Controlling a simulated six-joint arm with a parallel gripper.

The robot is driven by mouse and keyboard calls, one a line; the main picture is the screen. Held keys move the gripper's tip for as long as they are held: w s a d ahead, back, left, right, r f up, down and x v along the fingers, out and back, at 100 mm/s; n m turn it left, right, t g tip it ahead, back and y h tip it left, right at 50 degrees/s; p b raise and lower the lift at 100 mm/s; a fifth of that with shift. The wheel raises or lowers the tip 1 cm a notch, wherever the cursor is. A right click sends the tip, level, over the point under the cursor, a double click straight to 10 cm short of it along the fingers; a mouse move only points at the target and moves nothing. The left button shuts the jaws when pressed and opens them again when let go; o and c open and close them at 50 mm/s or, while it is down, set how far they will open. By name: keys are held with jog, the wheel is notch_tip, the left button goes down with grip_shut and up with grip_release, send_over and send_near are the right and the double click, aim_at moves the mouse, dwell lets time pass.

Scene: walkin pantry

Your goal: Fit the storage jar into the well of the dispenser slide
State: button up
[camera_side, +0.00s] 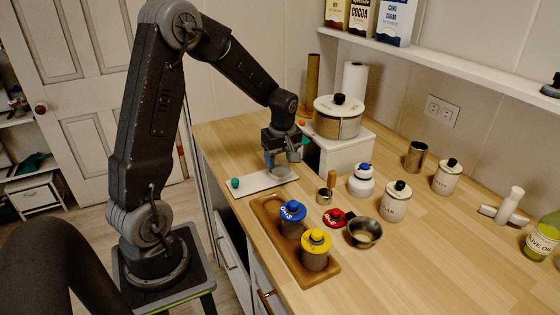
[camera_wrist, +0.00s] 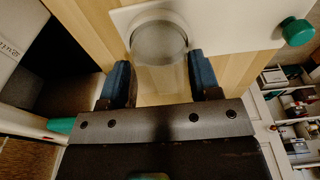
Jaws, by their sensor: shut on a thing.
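The storage jar is a clear, see-through cylinder (camera_side: 277,167), roughly upright in the side view. My gripper (camera_side: 281,157) is shut on its sides. In the wrist view the jar (camera_wrist: 160,73) lies between the blue finger pads of my gripper (camera_wrist: 160,85), with a grey round end beyond them. The dispenser slide is a flat white plate (camera_side: 252,184) with a green knob (camera_side: 235,183); the plate (camera_wrist: 235,25) and knob (camera_wrist: 297,32) also show in the wrist view. The jar's lower end is over or at the plate. The well is not clearly visible, so I cannot tell whether the jar is seated.
A wooden tray (camera_side: 263,218) with a blue-lidded jar (camera_side: 291,222) and a yellow-lidded jar (camera_side: 316,255) lies in front. A white box (camera_side: 344,153) bearing a pot (camera_side: 338,121) stands close right. A white bottle (camera_side: 362,183) and metal bowl (camera_side: 364,232) stand further right.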

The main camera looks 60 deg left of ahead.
jog(key=shift+f, duration=0.5)
jog(key=o, duration=0.7)
jog(key=shift+f, duration=0.15)
notch_tip(320, 180, up, 12)
jog(key=d, duration=0.2)
jog(key=shift+s+d+r+m+t+h, duration=0.25)
jog(key=shift+s+d+r+m+t, duration=0.65)
jog(key=shift+s+d+m, duration=2)
jog(key=shift+s+d+r+m+t+h, duration=0.2)
jog(key=shift+s+d+r+m+t, duration=0.7)
jog(key=shift+s+d+m, duration=1.95)
jog(key=shift+s+d+r+m+t+h, duration=0.25)
jog(key=shift+s+d+r+m+t, duration=0.65)
jog(key=shift+s+d+m, duration=2)
